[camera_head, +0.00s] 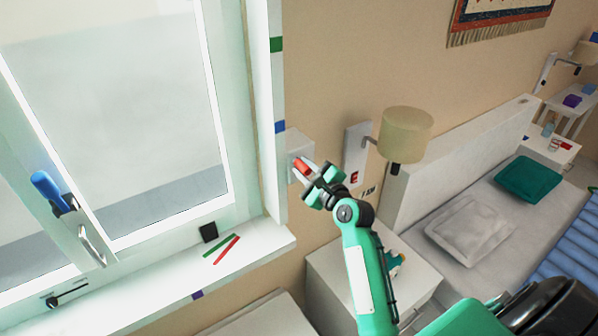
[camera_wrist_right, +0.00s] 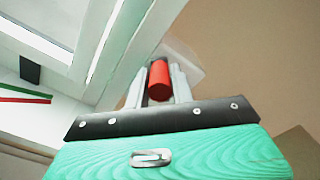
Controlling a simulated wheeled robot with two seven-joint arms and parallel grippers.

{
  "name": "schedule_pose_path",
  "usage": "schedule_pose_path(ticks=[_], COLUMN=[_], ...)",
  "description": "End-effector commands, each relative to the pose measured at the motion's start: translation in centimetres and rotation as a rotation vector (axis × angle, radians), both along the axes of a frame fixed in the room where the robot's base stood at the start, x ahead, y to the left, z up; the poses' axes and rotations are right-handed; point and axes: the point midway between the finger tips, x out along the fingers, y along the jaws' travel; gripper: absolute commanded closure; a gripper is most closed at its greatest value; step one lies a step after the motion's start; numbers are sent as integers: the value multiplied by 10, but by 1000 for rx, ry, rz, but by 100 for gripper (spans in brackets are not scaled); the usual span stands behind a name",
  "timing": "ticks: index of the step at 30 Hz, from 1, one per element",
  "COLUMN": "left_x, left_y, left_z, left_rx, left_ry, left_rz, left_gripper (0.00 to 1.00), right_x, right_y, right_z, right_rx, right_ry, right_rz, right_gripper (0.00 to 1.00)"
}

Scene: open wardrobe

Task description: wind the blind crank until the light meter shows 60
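A red crank knob (camera_head: 301,166) sits at a white box (camera_head: 297,143) on the wall, just right of the window frame. My right gripper (camera_head: 303,172) reaches up to it from below. In the right wrist view the red knob (camera_wrist_right: 160,80) lies between the two fingers (camera_wrist_right: 159,88), which appear to touch it on both sides. The rest of the crank is hidden behind the knob and fingers. I cannot pick out a light meter for certain; a small black object (camera_head: 208,232) stands on the sill, with no readable number. My left gripper is not in view.
A wall lamp (camera_head: 405,134) and its white panel (camera_head: 356,150) with a small red mark are close right of my gripper. Green and red strips (camera_head: 227,250) lie on the windowsill (camera_head: 150,272). A nightstand (camera_head: 340,275) and bed (camera_head: 415,200) stand to the right.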

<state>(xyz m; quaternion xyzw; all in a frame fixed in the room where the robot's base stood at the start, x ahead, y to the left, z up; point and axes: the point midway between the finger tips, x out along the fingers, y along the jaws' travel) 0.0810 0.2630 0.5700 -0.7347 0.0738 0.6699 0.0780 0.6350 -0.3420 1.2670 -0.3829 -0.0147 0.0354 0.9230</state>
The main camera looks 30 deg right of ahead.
Motion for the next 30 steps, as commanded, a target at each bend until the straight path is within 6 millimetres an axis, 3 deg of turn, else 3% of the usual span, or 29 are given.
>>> schedule_pose_path(ticks=[30], left_x=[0], left_y=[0], left_z=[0], left_rx=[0], left_ry=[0], left_rz=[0], left_gripper=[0], right_x=[1], right_y=[-18], right_z=[11], right_rx=[0], right_ry=[0], right_rz=[1], right_gripper=[81])
